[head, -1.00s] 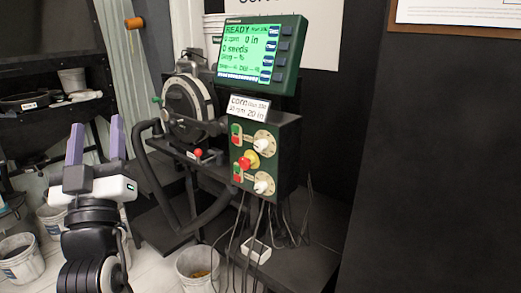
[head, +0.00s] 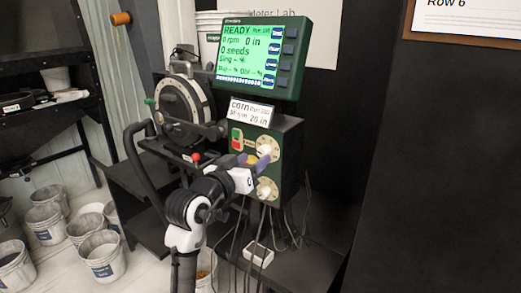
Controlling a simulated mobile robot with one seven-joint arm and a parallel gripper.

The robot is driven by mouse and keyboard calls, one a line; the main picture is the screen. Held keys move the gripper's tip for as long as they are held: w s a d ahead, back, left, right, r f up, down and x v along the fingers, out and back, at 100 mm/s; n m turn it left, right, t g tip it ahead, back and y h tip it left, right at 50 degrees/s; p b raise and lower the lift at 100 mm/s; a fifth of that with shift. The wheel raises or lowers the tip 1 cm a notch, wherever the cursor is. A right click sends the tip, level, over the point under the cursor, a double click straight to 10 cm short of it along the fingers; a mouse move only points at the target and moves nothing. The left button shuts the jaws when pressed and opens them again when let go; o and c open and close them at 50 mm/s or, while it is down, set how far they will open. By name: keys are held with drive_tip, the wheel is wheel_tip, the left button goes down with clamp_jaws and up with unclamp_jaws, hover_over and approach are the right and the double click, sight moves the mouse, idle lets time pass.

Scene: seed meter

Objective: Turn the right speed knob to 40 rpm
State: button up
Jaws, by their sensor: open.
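The green control box (head: 289,150) carries two white knobs on round dials, one above the other. The upper knob (head: 264,150) is partly covered by my fingers; the lower knob (head: 265,189) is just below my gripper. I cannot tell which one is the right speed knob, and the pointer settings are too small to read. My gripper (head: 258,158) is open, its purple fingers at the upper dial; whether they touch the knob is unclear. The green screen (head: 247,52) reads READY, 0 rpm, 0 seeds.
A small card (head: 250,113) reading "corn" stands on top of the box. A round metering unit (head: 184,108) with a black hose (head: 139,180) is at the left. Cables hang below the box. Several white buckets (head: 100,257) stand on the floor at the left.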

sight(261, 153)
drive_tip(key=shift+p+x, duration=0.4)
drive_tip(key=shift+x, duration=1.95)
drive_tip(key=c, duration=1)
